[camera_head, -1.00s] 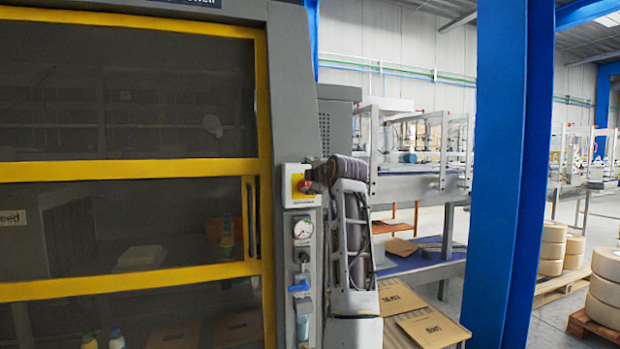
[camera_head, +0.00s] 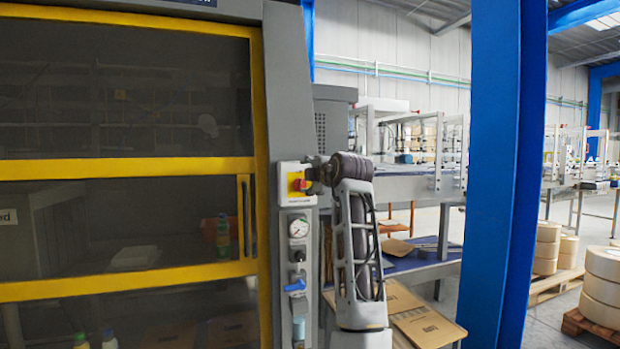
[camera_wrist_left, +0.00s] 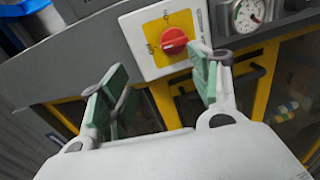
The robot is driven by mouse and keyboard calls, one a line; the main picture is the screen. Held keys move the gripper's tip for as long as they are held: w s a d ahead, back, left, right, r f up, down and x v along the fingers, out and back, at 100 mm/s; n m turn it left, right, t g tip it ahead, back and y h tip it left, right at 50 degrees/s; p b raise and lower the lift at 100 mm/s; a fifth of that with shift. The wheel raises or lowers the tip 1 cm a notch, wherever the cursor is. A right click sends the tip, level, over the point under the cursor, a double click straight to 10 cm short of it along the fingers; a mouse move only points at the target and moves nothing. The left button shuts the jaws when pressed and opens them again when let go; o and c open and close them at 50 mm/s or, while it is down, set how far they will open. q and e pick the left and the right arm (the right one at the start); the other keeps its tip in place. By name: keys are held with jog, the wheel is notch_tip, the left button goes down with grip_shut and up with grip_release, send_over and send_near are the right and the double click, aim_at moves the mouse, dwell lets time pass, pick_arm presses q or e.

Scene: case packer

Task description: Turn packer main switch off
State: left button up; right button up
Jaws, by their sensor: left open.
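The packer main switch is a red rotary knob (camera_head: 300,185) on a yellow plate in a white box (camera_head: 296,200), fixed to the grey post of the packer. It also shows in the left wrist view as a red knob (camera_wrist_left: 174,40) on its yellow plate. My left gripper (camera_wrist_left: 160,80) is open and empty, with green-padded fingers spread on either side below the knob and apart from it. In the head view my arm (camera_head: 353,225) stands right of the switch, and the gripper end is small beside the box. My right gripper is in neither view.
A pressure gauge (camera_head: 298,228) and a blue valve handle (camera_head: 295,286) sit below the switch on the post. Yellow-framed doors (camera_head: 130,169) fill the left. A blue column (camera_head: 500,180) stands to the right, with cardboard sheets (camera_head: 428,328) low before it.

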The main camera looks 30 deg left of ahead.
pick_arm(q)
jog(key=shift+f+b+v, duration=0.15)
jog(key=shift+b+v, duration=0.25)
jog(key=shift+v, duration=0.95)
jog(key=shift+f+b+v, duration=0.15)
jog(key=shift+b+v, duration=0.25)
jog(key=shift+v, duration=0.95)
jog(key=shift+s, duration=0.1)
